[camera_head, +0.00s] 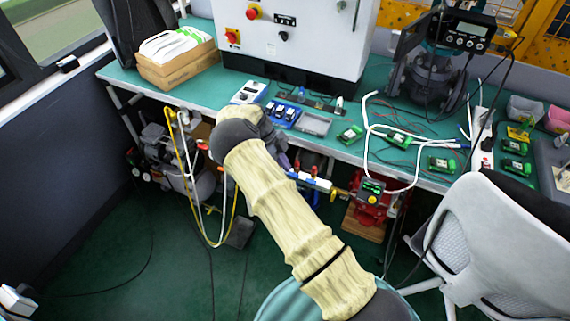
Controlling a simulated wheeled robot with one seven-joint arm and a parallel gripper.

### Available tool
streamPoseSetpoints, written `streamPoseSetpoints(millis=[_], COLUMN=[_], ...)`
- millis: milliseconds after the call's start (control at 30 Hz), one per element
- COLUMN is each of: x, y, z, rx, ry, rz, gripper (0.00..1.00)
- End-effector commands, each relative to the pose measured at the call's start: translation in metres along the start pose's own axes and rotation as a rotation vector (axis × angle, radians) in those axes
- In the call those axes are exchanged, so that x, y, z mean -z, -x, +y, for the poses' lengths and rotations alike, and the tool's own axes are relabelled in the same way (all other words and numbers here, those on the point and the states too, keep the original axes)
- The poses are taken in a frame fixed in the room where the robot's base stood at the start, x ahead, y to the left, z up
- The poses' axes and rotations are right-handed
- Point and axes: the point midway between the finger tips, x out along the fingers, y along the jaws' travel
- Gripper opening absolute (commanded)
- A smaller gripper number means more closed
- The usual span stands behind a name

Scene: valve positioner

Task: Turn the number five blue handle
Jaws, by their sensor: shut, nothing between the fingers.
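Small blue handles sit on pipework below the front edge of the workbench, one of them a blue handle (309,196) beside my forearm and another near the white bar (311,181). No number is legible at this size, so I cannot tell which is number five. My arm reaches from the bottom right up to the bench edge and covers part of the pipework. My gripper (287,164) is mostly hidden behind my wrist, close to the pipework at the bench edge. It is shut and empty. Whether it touches a handle cannot be seen.
The green workbench (215,85) carries a white control cabinet (300,35), cardboard boxes (178,68), circuit boards and loose cables. A red pump (370,200) stands below it. A white chair (480,235) blocks the right. Yellow and white hoses hang at left; floor at lower left is mostly clear.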

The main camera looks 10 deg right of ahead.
Motion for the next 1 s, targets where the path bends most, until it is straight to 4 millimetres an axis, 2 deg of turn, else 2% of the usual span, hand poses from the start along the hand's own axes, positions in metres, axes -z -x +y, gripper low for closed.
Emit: streamPoseSetpoints(millis=[167, 500, 600, 967, 1000], x=[-0.001, -0.005, -0.004, -0.005, -0.005], y=[0.016, 0.073, 0.083, 0.089, 0.089], z=[0.000, 0.001, 0.001, 0.001, 0.001], rx=[0.001, -0.003, -0.008, -0.010, -0.010], ry=[-0.001, -0.010, -0.014, -0.016, -0.015], rz=[-0.002, -0.002, -0.001, 0.000, 0.000], gripper=[0.00, 0.00, 0.00, 0.00, 0.06])
